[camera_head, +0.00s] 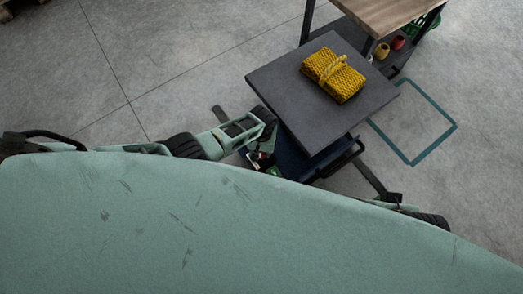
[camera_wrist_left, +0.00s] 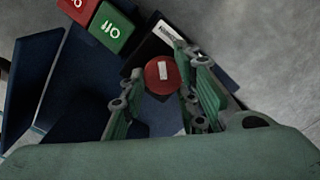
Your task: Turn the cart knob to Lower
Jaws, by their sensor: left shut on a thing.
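The red round cart knob (camera_wrist_left: 160,77) with a white mark shows in the left wrist view. My left gripper (camera_head: 262,157) is at the near left side of the cart, and in the left wrist view its green fingers stand on both sides of the knob, shut on it. The white mark points roughly up in that view. A black plate with a white label (camera_wrist_left: 168,31) lies beside the knob; its text is too small to read. The cart (camera_head: 290,85) has a dark grey top. My right gripper is not in view.
A green button (camera_wrist_left: 111,28) and a red button (camera_wrist_left: 76,8) sit near the knob. A yellow woven bundle (camera_head: 334,75) lies on the cart top. A wooden table (camera_head: 385,12) stands behind. A teal rectangle (camera_head: 436,104) marks bare floor at the right.

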